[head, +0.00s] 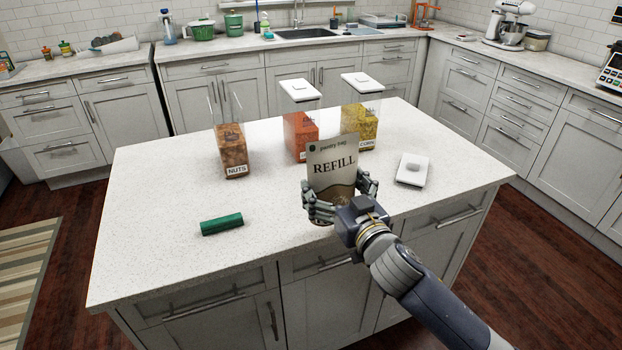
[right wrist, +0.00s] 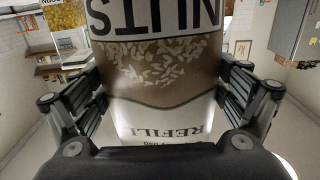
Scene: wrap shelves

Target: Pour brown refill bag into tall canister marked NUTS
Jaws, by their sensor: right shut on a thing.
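The brown refill bag (head: 331,165) stands upright at the front of the island, marked REFILL. My right gripper (head: 338,202) is shut around its lower part from the front right. In the right wrist view the bag (right wrist: 160,85) appears upside down between my fingers, with NUTS on its label. The tall canister marked NUTS (head: 232,150) stands to the left and behind the bag. It is clear, has no lid on, and holds brown contents in its lower part. The bag and canister are apart. My left gripper is out of view.
A canister with orange-red contents (head: 300,130) and a canister with yellow contents (head: 361,125) stand behind the bag, both lidded. A loose white lid (head: 412,170) lies at right. A green bar-like object (head: 222,224) lies at front left.

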